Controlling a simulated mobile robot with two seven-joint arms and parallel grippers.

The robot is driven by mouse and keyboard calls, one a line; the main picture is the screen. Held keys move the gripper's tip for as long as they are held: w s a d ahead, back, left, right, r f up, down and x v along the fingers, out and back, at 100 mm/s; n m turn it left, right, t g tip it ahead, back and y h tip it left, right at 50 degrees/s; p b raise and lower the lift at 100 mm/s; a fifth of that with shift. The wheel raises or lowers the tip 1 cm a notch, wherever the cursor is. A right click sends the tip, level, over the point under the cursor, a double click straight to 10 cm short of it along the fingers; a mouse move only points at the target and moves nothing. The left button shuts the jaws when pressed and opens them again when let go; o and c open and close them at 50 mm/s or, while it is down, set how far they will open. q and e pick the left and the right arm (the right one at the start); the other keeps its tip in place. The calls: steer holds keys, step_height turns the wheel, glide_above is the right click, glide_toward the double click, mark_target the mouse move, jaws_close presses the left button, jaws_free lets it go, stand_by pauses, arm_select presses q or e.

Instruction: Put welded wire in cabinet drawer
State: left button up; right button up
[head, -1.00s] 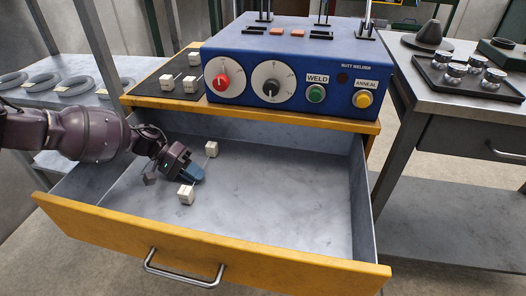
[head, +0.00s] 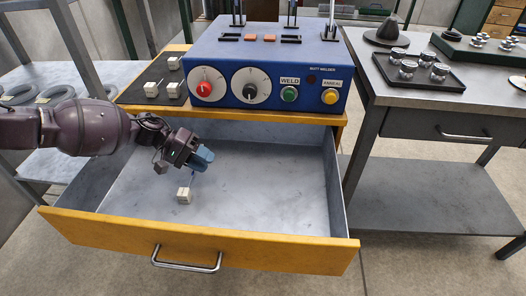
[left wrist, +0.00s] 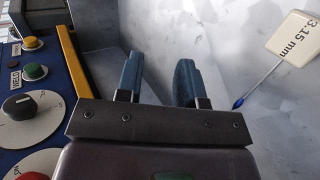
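The welded wire lies in the open cabinet drawer (head: 262,205). In the head view its near white tag (head: 184,195) rests on the drawer floor, and a short stretch of wire runs back toward my gripper. The left wrist view shows a tag marked 3.15 mm (left wrist: 297,38) with a thin wire ending in blue (left wrist: 250,92) beside the right finger. My left gripper (head: 201,158) is above the drawer floor. In the left wrist view its blue fingers (left wrist: 158,82) are apart with nothing between them. The other tag is hidden in the head view. My right gripper is not in view.
A blue butt welder (head: 262,62) stands on the yellow-edged cabinet top, beside a dark mat (head: 135,95) with several white tags. A grey table (head: 395,85) at the right carries a black tray (head: 420,80). The drawer's right half is clear.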

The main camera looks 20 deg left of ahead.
arm_select(q)
steer(key=s+d+r+n+t+p, duration=0.1)
steer(key=d+r+n+p, duration=0.1)
steer(key=d+r, duration=0.3)
steer(key=s+d+r+n+t+y+p, duration=0.1)
steer(key=d+r+t+p, duration=0.1)
steer(key=d, duration=1.1)
steer(key=shift+r+n+t+p, duration=0.35)
steer(key=shift+r+p, duration=0.25)
steer(key=shift+r, duration=0.8)
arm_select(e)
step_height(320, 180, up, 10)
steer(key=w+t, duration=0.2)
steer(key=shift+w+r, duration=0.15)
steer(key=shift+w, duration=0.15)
arm_select(q)
steer(key=shift+d+f, duration=0.1)
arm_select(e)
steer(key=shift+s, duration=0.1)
